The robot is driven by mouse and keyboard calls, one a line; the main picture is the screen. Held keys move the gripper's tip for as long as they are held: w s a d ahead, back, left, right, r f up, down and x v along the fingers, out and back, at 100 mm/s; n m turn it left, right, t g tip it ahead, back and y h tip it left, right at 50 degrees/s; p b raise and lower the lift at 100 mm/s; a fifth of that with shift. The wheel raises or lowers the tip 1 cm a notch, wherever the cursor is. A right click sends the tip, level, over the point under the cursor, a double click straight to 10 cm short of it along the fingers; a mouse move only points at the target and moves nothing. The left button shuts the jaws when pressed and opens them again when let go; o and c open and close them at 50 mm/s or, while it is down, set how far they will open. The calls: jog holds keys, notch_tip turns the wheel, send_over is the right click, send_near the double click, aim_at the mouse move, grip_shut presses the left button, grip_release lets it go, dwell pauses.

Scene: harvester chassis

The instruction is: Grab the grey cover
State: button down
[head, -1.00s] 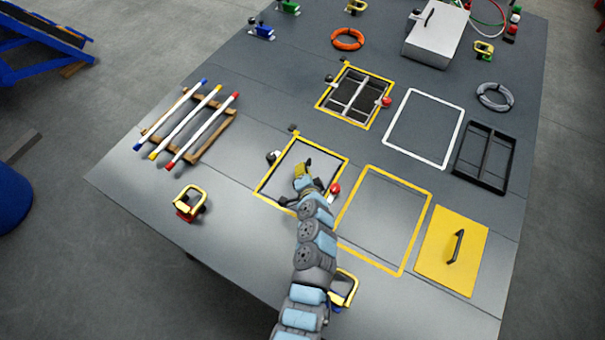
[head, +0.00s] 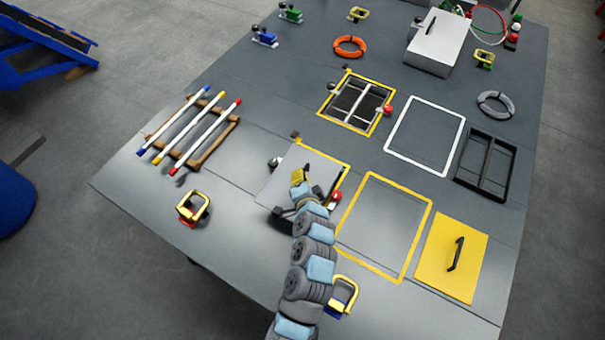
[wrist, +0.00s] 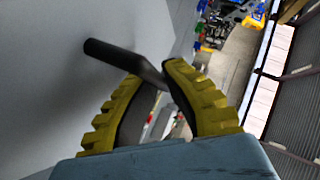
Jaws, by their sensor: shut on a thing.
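The grey cover (head: 279,186) is a flat plate with a black handle. In the head view it is raised and tilted over the nearer left yellow-framed opening (head: 328,157), part of which shows past its right edge. My gripper (head: 300,177) is at its middle. In the wrist view my gripper (wrist: 153,76) has its yellow ribbed fingers shut on the black handle (wrist: 112,54), and the grey cover (wrist: 50,95) fills the left side. My arm hides the cover's near part in the head view.
A red knob (head: 334,197) sits close to the cover's right. To the right are an empty yellow outline (head: 428,207) and a yellow cover (head: 440,270). An open grated hatch (head: 375,130) lies behind. A rack of striped rods (head: 197,131) stands left. A yellow-handled part (head: 193,208) is at front left.

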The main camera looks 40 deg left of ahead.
jog(key=s+d+r, duration=0.1)
jog(key=s, duration=0.1)
jog(key=s+d+r, duration=0.1)
jog(key=s+d, duration=0.1)
jog(key=s+d+r+b, duration=0.1)
jog(key=s, duration=0.2)
jog(key=shift+s+d+r, duration=0.1)
jog(key=shift+d+r, duration=0.15)
jog(key=shift+r, duration=0.1)
